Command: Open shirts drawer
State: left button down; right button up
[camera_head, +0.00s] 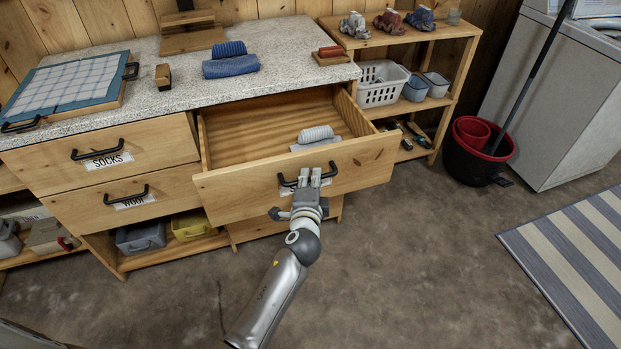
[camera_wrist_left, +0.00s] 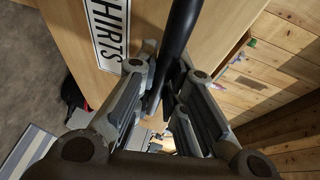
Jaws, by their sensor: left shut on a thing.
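The shirts drawer (camera_head: 235,188) is a pine drawer at the upper right of the counter unit, and it is pulled well out. A white rolled item and a flat piece of cloth (camera_head: 316,137) lie inside it toward the front. My left gripper (camera_head: 308,178) is shut on the drawer's black handle (camera_head: 336,170). In the left wrist view, the fingers (camera_wrist_left: 160,90) close around the black bar (camera_wrist_left: 178,35) beside the white label (camera_wrist_left: 107,30), whose visible letters read "HIRTS". My right gripper is not in view.
The socks drawer (camera_head: 145,155) and another labelled drawer (camera_head: 165,195) at the left are shut. A speckled counter (camera_head: 130,95) holds folded blue cloths (camera_head: 231,66). A shelf with a white basket (camera_head: 382,85) stands right, then a bucket (camera_head: 480,150). Floor in front is clear.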

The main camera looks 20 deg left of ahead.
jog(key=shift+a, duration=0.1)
pick_arm(q)
jog(key=c, duration=1.5)
grip_release()
jog(key=v, duration=1.2)
jog(key=shift+r, duration=0.1)
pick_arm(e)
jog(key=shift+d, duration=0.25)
